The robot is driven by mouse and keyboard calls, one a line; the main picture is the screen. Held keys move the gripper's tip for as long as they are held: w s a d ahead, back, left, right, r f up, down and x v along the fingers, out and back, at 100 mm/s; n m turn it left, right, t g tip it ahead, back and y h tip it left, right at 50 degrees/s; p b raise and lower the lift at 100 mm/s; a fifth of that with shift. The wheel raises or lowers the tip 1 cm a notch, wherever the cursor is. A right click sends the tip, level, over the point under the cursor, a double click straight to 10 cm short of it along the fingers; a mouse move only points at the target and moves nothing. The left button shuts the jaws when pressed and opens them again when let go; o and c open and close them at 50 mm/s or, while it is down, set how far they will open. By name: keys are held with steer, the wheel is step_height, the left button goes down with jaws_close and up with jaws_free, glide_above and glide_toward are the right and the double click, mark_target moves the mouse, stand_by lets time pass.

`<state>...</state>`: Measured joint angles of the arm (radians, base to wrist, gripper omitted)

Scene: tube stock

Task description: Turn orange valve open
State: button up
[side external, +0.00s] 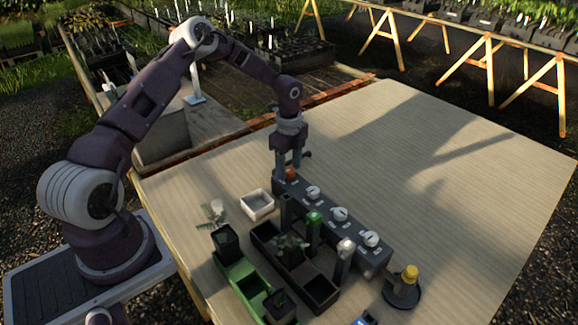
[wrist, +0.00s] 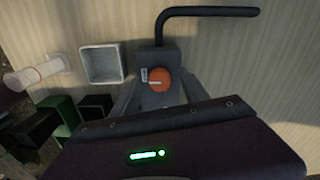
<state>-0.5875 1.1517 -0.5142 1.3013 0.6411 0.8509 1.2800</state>
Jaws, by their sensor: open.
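The orange valve (side external: 291,174) is a round knob at the far left end of a dark grey panel (side external: 378,258). In the wrist view the orange valve (wrist: 162,79) shows from above, with a pale line across it and a small white label beside its left edge. My gripper (side external: 287,165) points down right over the valve. In the wrist view the open fingers of my gripper (wrist: 160,92) lie either side of the knob. I cannot tell whether they touch it. The wrist housing hides the rest of the panel there.
Several white knobs (side external: 340,214) line the panel. A bent dark pipe (wrist: 210,11) leaves its end. A white square tray (side external: 257,214), a green tray (side external: 233,272) with dark pots and a yellow-topped item (side external: 410,273) stand near. The table's right side is clear.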

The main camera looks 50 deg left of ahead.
jaws_close()
steer(key=n, duration=0.4)
steer(key=shift+n, duration=0.4)
steer(key=n, duration=0.4)
steer(key=shift+n, duration=0.3)
steer(key=n, duration=0.4)
steer(key=shift+d+r, duration=0.1)
steer(key=shift+n, duration=2.3)
